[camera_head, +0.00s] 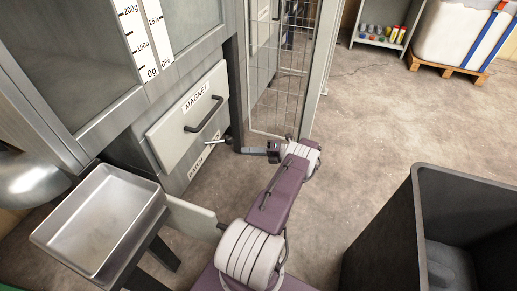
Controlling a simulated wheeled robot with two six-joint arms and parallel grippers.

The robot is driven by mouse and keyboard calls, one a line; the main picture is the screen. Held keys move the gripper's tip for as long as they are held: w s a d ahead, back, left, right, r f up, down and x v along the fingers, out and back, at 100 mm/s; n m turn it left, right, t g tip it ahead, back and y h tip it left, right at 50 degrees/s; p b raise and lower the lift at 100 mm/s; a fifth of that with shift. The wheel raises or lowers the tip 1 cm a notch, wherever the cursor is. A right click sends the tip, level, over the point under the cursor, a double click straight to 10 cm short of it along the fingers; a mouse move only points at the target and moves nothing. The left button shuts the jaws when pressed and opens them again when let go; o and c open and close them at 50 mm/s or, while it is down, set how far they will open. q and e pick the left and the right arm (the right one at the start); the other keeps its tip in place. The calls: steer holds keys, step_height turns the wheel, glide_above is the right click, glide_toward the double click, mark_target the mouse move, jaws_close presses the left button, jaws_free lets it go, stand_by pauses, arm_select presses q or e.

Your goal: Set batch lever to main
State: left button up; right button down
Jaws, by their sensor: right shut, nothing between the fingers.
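My right arm comes up from the bottom middle. My left gripper is not in view.
The MAGNET drawer (187,118) with a black handle is closed. A metal tray (97,222) stands at lower left. A wire-mesh door (283,85) stands behind the gripper. A dark bin (414,215) is at lower right. The floor between is clear.

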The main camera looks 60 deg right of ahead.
steer(key=s+d+b, duration=0.2)
steer(key=shift+s+d+r, duration=0.2)
steer(key=shift+s+d, duration=0.15)
steer(key=shift+s, duration=0.05)
stand_by(0.5)
